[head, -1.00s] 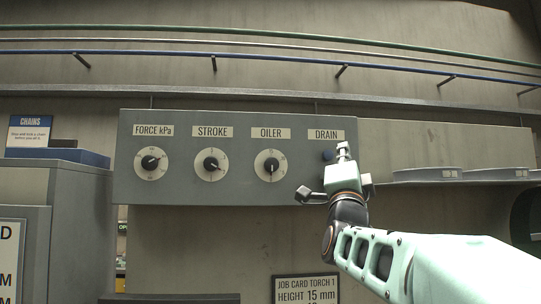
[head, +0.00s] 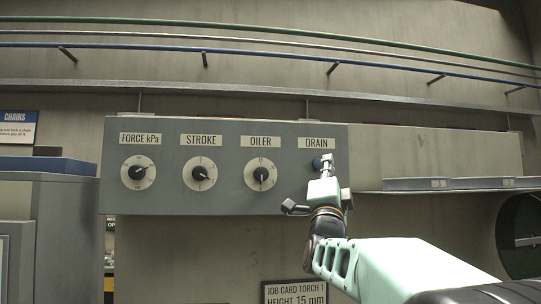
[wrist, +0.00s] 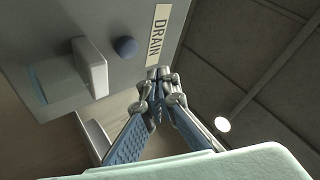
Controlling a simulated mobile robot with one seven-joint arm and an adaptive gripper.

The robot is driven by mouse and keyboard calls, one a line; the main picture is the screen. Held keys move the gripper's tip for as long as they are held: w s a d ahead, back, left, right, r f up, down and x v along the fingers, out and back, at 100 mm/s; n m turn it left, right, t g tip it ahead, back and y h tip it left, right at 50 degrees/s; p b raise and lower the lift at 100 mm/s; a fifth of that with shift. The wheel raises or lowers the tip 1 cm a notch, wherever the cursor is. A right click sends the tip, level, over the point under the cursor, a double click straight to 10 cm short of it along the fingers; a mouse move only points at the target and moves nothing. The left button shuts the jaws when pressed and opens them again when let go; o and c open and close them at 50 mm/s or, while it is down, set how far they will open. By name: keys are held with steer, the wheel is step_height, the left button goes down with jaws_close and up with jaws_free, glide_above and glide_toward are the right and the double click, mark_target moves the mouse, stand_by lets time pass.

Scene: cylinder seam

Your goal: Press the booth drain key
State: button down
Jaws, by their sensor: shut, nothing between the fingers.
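The drain key is a round dark blue button (head: 317,164) under the DRAIN label (head: 317,143) at the right end of the grey control panel (head: 225,204). In the wrist view the button (wrist: 125,46) shows whole, beside the DRAIN label (wrist: 167,32). My gripper (head: 327,160) is shut and empty, its tips just right of the button and partly over its edge in the head view. In the wrist view my gripper's tips (wrist: 158,75) lie to the lower right of the button, with a gap in the picture. I cannot tell whether they touch the panel.
Three dials stand left of the button: FORCE kPa (head: 138,173), STROKE (head: 199,174) and OILER (head: 260,176). A shelf with low grey boxes (head: 418,184) is to the right. A job card (head: 296,292) hangs below the panel.

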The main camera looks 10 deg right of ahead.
mark_target(318, 164)
steer(key=shift+w, duration=1.65)
steer(key=shift+w, duration=0.15)
steer(key=shift+w+b, duration=0.3)
steer(key=shift+b, duration=0.05)
steer(key=shift+w, duration=0.5)
stand_by(0.8)
steer(key=shift+s+f+b, duration=0.1)
steer(key=shift+s+b, duration=0.05)
steer(key=shift+b, duration=0.15)
steer(key=shift+s, duration=0.15)
steer(key=shift+s+f+b, duration=0.1)
steer(key=shift+s+b, duration=0.35)
steer(key=shift+b, duration=0.35)
steer(key=shift+s, duration=0.2)
